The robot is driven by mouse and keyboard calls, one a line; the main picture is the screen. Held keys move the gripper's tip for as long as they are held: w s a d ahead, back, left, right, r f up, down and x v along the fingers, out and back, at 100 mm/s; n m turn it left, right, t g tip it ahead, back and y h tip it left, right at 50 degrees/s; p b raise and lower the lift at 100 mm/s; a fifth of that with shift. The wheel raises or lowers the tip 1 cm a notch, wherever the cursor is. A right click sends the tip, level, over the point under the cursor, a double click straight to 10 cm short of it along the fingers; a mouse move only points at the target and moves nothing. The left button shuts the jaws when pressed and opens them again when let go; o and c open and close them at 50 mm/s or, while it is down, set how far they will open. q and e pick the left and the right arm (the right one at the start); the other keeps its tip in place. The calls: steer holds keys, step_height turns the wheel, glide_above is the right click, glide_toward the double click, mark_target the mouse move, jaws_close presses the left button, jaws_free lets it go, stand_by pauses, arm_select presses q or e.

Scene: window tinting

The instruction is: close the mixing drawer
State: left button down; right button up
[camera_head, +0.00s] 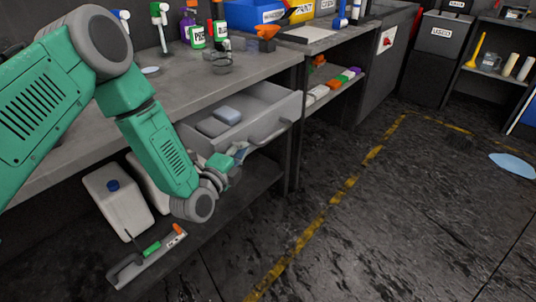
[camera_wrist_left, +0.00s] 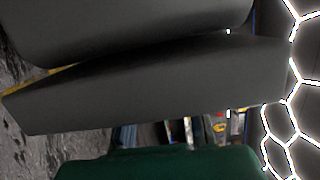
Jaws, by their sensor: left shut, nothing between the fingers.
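The mixing drawer (camera_head: 262,128) stands open under the workbench in the head view. It is light grey, with a bar handle (camera_head: 270,135) across its front. Two pale blue-grey blocks, one of them like a sponge, lie inside it. My left gripper (camera_head: 240,151) is shut and empty. It is at the front of the drawer, close to the left part of the handle; I cannot tell whether it touches. My left forearm hides the drawer's near left corner. The left wrist view is mostly filled by dark grey shapes and shows no clear drawer. My right gripper is not in view.
Below the drawer, a lower shelf (camera_head: 258,178) holds a white canister (camera_head: 118,198) and a squeegee-like tool (camera_head: 147,258). The dark floor (camera_head: 400,220) with yellow lines is open to the right.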

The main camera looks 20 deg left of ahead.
mark_target(203, 129)
arm_select(q)
steer(key=w+a, duration=0.1)
steer(key=a, duration=0.4)
steer(key=w+a, duration=0.2)
steer(key=a, duration=0.3)
steer(key=w+a+b, duration=0.1)
steer(key=w+a, duration=0.1)
steer(key=a, duration=0.3)
steer(key=shift+w+a+f, duration=0.1)
steer(key=shift+w+f, duration=0.05)
steer(key=shift+w, duration=0.1)
steer(key=shift+w+a, duration=0.15)
steer(key=shift+a, duration=0.2)
steer(key=shift+r, duration=0.2)
steer(key=shift+a, duration=0.15)
steer(key=shift+w, duration=0.1)
